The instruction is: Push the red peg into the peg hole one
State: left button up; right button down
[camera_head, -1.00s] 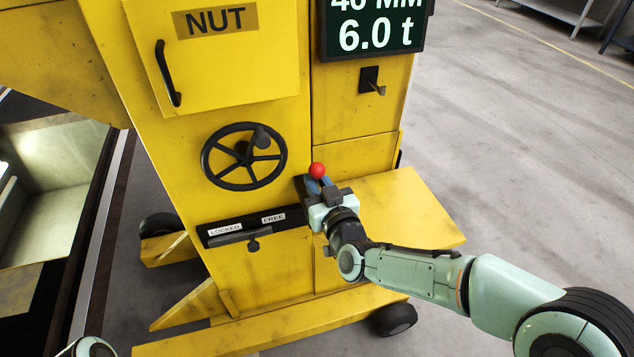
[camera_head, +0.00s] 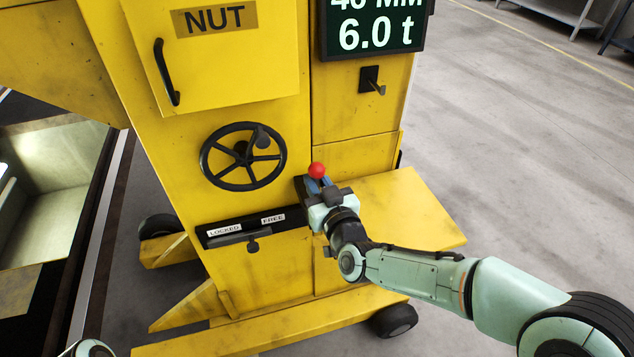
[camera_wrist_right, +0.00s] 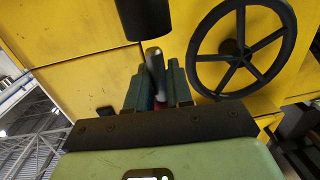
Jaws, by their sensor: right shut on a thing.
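The red peg shows in the head view as a red ball (camera_head: 317,170) at the fingertips of my right gripper (camera_head: 321,186). In the right wrist view, the gripper (camera_wrist_right: 157,90) is shut on the peg, whose grey metal pin (camera_wrist_right: 154,60) with a rounded tip sticks out between the fingers. A little red shows low between them. A dark cylinder (camera_wrist_right: 144,18) lies just beyond the pin tip in that view. The gripper is in front of the yellow machine, right of the handwheel. I cannot make out peg hole one. My left gripper is out of view.
The handwheel (camera_head: 243,156) is close to the gripper's left. A black slot plate (camera_head: 251,227) labelled LOCKED and FREE is below it. A yellow shelf (camera_head: 410,212) juts out to the right of the gripper. A black hook (camera_head: 372,80) is higher up.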

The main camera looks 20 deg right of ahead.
jog(key=shift+f+b, duration=0.65)
jog(key=shift+f, duration=0.05)
jog(key=shift+f+b, duration=1.2)
jog(key=shift+f, duration=0.2)
jog(key=c, duration=0.9)
grip_release()
jog(key=shift+c, duration=0.2)
jog(key=shift+f, duration=0.15)
jog(key=shift+a, duration=0.1)
